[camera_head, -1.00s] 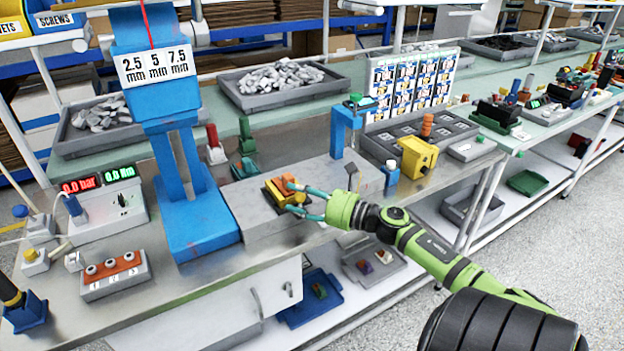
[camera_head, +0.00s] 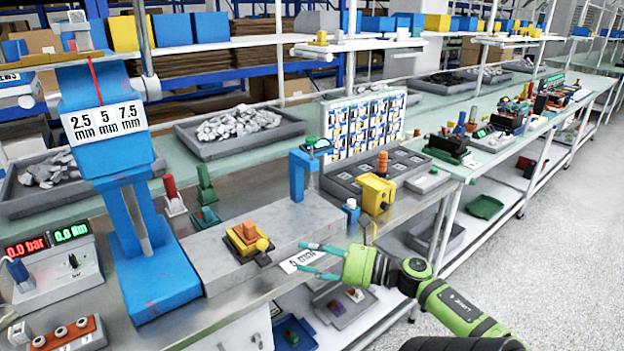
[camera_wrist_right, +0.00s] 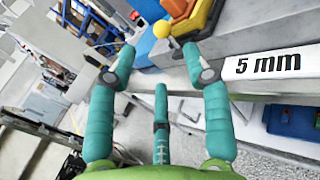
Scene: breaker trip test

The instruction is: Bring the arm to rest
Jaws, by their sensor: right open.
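My right arm comes in from the lower right, and its green and teal right gripper (camera_head: 302,258) is open and empty. It is in front of the grey bench block, to the right of a yellow and orange device with a ball-tipped lever (camera_head: 246,238). A gap shows between the fingers and the device. In the right wrist view the spread fingers (camera_wrist_right: 158,55) have nothing between them; the device's yellow ball (camera_wrist_right: 161,28) shows beyond the fingertips. My left gripper is not in view.
A white "5 mm" label (camera_head: 290,264) is on the block's front, behind the fingers. A blue press-like stand (camera_head: 150,270) is at left. A blue post (camera_head: 298,176) and a yellow box (camera_head: 375,194) stand right of the device. Open floor (camera_head: 560,240) lies at right.

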